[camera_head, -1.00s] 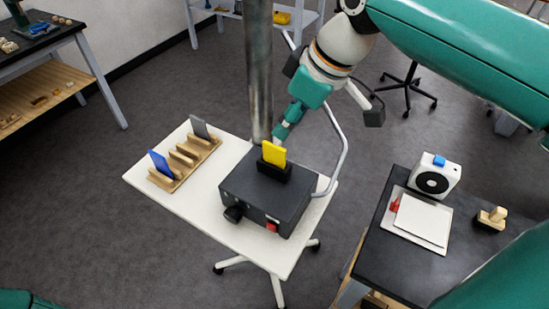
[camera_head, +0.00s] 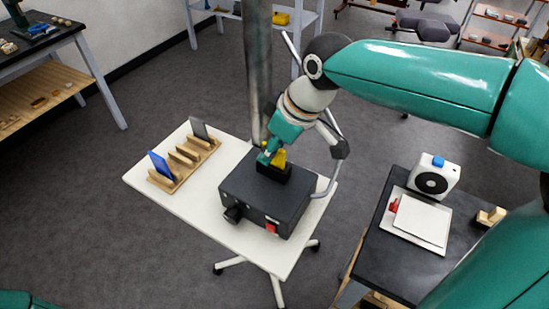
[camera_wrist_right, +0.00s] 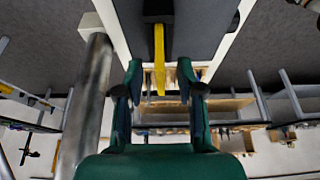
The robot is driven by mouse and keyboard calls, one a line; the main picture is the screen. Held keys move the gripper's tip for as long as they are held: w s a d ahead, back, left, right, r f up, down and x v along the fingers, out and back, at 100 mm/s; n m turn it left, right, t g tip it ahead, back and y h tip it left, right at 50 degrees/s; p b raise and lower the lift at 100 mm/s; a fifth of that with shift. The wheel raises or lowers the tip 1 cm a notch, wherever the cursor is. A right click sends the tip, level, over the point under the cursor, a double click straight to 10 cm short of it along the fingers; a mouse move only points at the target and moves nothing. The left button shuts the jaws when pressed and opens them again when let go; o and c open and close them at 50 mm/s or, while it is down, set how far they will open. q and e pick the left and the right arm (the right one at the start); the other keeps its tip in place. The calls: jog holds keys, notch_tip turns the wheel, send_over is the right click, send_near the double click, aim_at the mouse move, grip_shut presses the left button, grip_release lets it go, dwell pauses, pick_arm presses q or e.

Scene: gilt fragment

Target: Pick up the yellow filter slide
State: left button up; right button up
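The yellow filter slide (camera_head: 280,158) stands upright in a black holder on top of the dark box (camera_head: 250,205). My right gripper (camera_head: 270,156) is right at the slide and hides part of it. In the right wrist view, the right gripper (camera_wrist_right: 159,72) is open, with a finger on each side of the slide (camera_wrist_right: 159,50). Gaps show between the slide and both fingers. My left gripper is not in view.
A wooden rack (camera_head: 187,163) holds a blue slide (camera_head: 161,166) and a grey slide (camera_head: 199,128) on the white table (camera_head: 215,220). A metal pole (camera_head: 258,70) stands close behind the dark box. A dark table (camera_head: 400,270) is at the right.

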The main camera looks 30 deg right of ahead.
grip_shut()
jog(key=shift+r, duration=0.1)
